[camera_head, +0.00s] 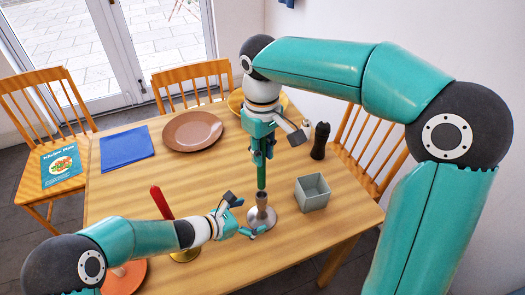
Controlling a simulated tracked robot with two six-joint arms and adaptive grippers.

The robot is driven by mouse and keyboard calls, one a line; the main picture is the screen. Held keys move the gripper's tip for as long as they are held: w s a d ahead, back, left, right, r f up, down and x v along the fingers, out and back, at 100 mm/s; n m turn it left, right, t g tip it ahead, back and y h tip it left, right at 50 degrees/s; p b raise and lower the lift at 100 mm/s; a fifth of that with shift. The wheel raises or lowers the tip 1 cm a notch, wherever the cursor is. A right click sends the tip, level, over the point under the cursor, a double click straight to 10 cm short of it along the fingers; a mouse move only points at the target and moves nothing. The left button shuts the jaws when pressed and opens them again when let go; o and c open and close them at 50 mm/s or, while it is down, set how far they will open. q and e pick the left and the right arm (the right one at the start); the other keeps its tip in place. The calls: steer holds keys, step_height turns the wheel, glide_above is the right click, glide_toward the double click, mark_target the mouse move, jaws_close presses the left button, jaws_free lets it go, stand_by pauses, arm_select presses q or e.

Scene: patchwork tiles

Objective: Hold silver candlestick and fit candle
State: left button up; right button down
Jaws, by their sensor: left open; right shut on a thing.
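The silver candlestick (262,214) stands upright on the wooden table. A green candle (261,176) is upright directly above it. The candle's lower end is at the candlestick's top in the picture; I cannot tell whether it is inside the socket or just above it. My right gripper (261,152) points down and is shut on the upper part of the green candle. My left gripper (246,216) is open at the left side of the candlestick, its fingers pointing toward the stem. I cannot tell whether they touch it.
A red candle (161,202) in a brass holder (186,255) stands left of my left gripper. A grey square box (312,192) is right of the candlestick, with a dark pepper mill (320,141) behind. A brown plate (192,131) and blue napkin (127,148) lie farther back.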

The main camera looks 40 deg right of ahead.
mark_target(259, 218)
arm_select(q)
steer(key=shift+x, duration=1.65)
jaws_close()
